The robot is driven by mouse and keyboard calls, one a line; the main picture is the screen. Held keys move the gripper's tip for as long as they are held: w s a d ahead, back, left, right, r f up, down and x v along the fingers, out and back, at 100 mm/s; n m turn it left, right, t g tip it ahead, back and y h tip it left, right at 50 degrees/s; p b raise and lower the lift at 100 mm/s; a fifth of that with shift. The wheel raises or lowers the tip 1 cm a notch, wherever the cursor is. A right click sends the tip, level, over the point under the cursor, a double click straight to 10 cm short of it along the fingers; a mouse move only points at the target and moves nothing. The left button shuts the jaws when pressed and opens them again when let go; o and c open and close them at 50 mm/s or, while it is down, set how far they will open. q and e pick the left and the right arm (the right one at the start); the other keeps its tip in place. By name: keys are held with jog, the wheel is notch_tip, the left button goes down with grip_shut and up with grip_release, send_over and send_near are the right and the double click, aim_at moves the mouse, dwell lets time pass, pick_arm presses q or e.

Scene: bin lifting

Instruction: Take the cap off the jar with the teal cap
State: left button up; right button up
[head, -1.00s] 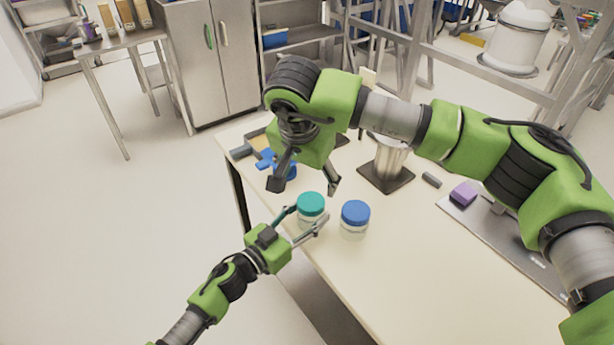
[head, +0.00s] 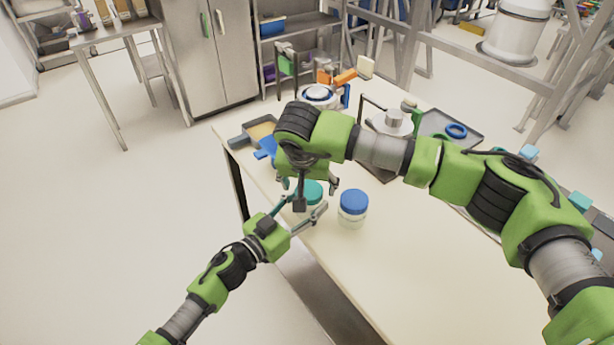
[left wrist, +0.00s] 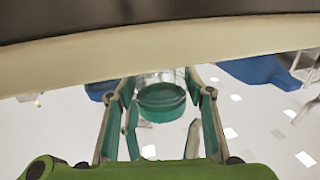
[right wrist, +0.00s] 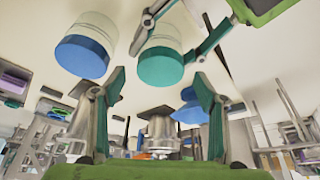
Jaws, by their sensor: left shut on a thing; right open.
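The jar with the teal cap (head: 314,190) stands near the front edge of the table, partly hidden by my right gripper in the head view. Its teal cap (right wrist: 160,67) and clear body (right wrist: 163,35) show in the right wrist view. My left gripper (head: 304,208) is shut around the jar body from the front left; the cap also shows between its fingers in the left wrist view (left wrist: 162,103). My right gripper (head: 317,194) is open and points down over the cap. Its fingers appear apart from the cap, which is on the jar.
A jar with a blue cap (head: 354,202) stands close to the right of the held jar. Blue items and a tray (head: 262,130) lie behind at the left. A metal device (head: 392,124) and a grey tray (head: 455,130) stand farther back. The front right tabletop is clear.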

jog(key=shift+w+f, duration=0.25)
jog(key=shift+f, duration=0.45)
jog(key=c, duration=1.3)
jog(key=shift+o, duration=0.2)
jog(key=shift+r, duration=0.25)
jog(key=shift+r, duration=0.9)
